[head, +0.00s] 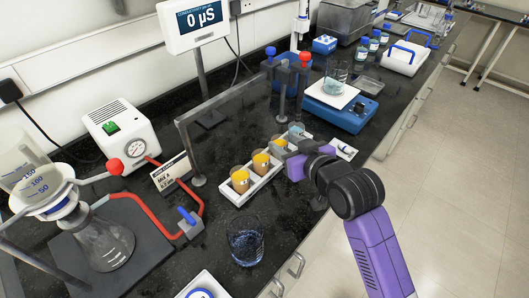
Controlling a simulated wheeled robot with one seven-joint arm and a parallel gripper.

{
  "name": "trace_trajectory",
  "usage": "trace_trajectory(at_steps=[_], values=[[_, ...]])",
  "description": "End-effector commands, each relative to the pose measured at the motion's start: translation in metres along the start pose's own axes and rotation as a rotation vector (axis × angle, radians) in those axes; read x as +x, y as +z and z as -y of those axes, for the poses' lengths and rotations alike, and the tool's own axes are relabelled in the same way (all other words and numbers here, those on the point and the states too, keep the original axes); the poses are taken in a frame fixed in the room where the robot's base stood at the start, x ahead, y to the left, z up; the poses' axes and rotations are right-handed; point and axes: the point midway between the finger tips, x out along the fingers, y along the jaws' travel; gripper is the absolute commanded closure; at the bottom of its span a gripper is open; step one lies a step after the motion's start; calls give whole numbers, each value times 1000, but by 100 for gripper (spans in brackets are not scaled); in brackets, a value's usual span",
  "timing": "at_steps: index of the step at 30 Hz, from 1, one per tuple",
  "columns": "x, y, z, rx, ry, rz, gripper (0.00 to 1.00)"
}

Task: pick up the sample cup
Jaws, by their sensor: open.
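A white tray (262,186) on the black bench holds a row of small clear cups. Cups with orange-yellow contents stand at the near end (240,180), the middle (261,162) and farther along (279,145). A cup with pale bluish contents (296,129) is at the far end. The picture does not show which one is the sample cup. My purple gripper (291,152) is over the tray's right side, close to the two farther cups. It is open. Its fingertips are small and partly hidden, so contact with a cup cannot be told.
Filtration glassware (103,243) and red tubing (140,200) are at left. The bench edge is close on the right.

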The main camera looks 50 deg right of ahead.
Motion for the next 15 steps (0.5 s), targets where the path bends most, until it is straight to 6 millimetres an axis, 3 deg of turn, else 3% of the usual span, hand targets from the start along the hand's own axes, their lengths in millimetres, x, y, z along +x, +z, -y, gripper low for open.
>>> trace_trajectory(at_steps=[5, 15], values=[[5, 5, 1, -1, -2, 22, 49], [40, 6, 0, -1, -3, 23, 49]])
